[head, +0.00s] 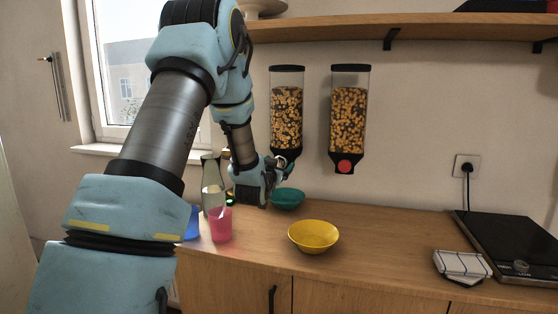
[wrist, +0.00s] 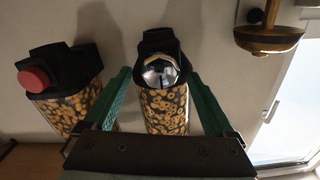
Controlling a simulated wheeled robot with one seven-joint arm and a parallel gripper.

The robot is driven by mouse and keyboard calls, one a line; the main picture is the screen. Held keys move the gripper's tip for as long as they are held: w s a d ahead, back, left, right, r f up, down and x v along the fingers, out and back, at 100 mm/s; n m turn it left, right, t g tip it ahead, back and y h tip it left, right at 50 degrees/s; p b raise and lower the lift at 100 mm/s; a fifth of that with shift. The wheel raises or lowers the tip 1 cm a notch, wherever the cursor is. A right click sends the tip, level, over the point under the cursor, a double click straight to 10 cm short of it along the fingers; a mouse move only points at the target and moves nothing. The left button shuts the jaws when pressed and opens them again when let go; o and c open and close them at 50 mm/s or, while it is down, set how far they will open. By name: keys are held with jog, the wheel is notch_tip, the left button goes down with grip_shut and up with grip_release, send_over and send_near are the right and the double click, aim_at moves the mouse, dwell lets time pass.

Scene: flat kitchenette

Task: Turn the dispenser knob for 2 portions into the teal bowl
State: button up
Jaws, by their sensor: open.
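Two wall dispensers hold ring-shaped cereal. The left dispenser (head: 286,112) has a silver knob (wrist: 160,72), and the right dispenser (head: 349,112) has a red knob (head: 344,167). The teal bowl (head: 288,198) stands on the counter below the left dispenser, partly hidden by my gripper (head: 284,169). In the wrist view my gripper (wrist: 159,76) is open, its green fingers on either side of the silver knob. I cannot tell whether they touch it. The red knob shows at the left of the wrist view (wrist: 33,79), outside the fingers.
A yellow bowl (head: 314,237), a pink cup (head: 221,224), a blue cup (head: 192,224) and a bottle (head: 212,185) stand near my arm. A black hob (head: 515,245) and a folded cloth (head: 462,265) are at right. A shelf (head: 420,27) runs above the dispensers.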

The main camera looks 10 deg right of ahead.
jog(key=shift+w+d, duration=0.2)
jog(key=shift+w, duration=0.2)
jog(key=shift+c, duration=0.2)
jog(key=c, duration=1.3)
